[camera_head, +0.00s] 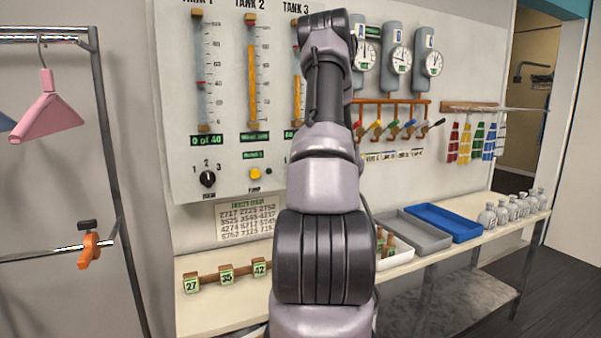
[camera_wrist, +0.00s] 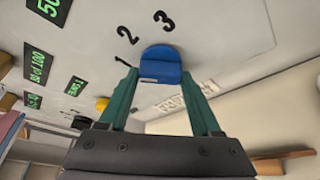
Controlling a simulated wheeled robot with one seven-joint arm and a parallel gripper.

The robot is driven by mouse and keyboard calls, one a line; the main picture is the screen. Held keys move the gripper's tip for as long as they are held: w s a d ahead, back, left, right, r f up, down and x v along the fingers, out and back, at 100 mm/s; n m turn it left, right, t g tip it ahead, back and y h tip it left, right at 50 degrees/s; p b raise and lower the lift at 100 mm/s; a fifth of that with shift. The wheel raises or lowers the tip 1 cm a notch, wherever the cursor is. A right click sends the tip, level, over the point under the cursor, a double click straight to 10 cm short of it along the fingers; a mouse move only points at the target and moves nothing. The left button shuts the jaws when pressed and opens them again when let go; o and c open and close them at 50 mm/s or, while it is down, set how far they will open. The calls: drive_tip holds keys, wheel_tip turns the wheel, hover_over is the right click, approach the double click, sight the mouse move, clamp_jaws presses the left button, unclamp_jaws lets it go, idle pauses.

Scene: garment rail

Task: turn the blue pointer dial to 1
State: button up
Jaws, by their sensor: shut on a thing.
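The blue pointer dial (camera_wrist: 160,62) is on the pale panel in the wrist view. The printed marks 1, 2 and 3 run from its left side up over its top. My gripper (camera_wrist: 159,76) has one teal finger on each side of the dial's near part and is shut on it. Which mark the dial points at is hard to tell, as its pointer does not show clearly. In the head view my arm covers the dial and my gripper.
A black dial (camera_head: 208,179) and a yellow button (camera_head: 255,174) sit on the panel left of my arm. A rail with hangers stands at left.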

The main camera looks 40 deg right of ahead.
drive_tip(key=shift+n+g, duration=0.3)
drive_tip(key=shift+n, duration=0.4)
drive_tip(key=shift+h, duration=0.4)
drive_tip(key=o, duration=1.4)
drive_tip(key=v, duration=1.1)
drive_tip(key=shift+w, duration=0.1)
